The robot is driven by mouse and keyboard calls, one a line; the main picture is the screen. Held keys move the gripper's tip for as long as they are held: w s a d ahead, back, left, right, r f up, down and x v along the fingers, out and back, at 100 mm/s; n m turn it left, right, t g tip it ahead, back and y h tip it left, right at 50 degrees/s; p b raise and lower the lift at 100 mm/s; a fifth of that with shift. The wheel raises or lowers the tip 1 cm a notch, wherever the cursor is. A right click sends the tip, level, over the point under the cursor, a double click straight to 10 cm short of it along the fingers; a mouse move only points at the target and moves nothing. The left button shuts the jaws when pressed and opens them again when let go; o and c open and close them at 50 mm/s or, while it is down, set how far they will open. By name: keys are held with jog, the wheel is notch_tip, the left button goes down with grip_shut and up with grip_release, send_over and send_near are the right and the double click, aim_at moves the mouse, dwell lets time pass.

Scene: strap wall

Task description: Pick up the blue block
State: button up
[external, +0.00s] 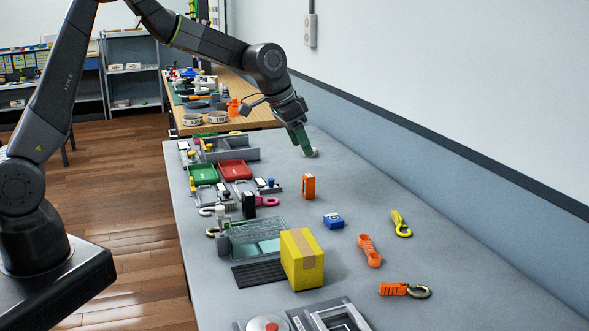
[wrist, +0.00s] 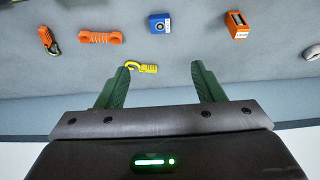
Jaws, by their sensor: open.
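The blue block (external: 333,220) is small, with a white mark on one face, and sits on the grey table. It stands between an orange block and an orange handle-like piece. In the wrist view the blue block (wrist: 160,23) is near the top middle, beyond the fingertips. My gripper (external: 307,148) is over the far part of the table, well apart from the blue block. In the wrist view its two green fingers (wrist: 160,68) are spread with nothing between them that I can tell is held.
An orange block (external: 308,186), an orange handle-like piece (external: 369,251), a yellow hook (external: 400,224) and an orange carabiner (external: 404,290) lie around the blue block. A yellow box (external: 302,259) stands nearer the camera. A wall borders the table's right side.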

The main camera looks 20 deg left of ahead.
jog(key=n+g+y+b, duration=0.3)
jog(key=n+b, duration=0.4)
jog(key=n, duration=1.1)
send_over(334, 218)
jog(key=f, duration=1.6)
jog(key=shift+d+f, duration=0.2)
jog(key=shift+d, duration=0.1)
jog(key=shift+a+f+p, duration=0.15)
jog(key=shift+f+p, duration=0.35)
jog(key=shift+f, duration=0.8)
jog(key=shift+a+f+p, duration=0.15)
jog(key=shift+f+p, duration=0.3)
jog(key=shift+f, duration=0.85)
jog(key=c, duration=1.3)
jog(key=shift+r, duration=0.15)
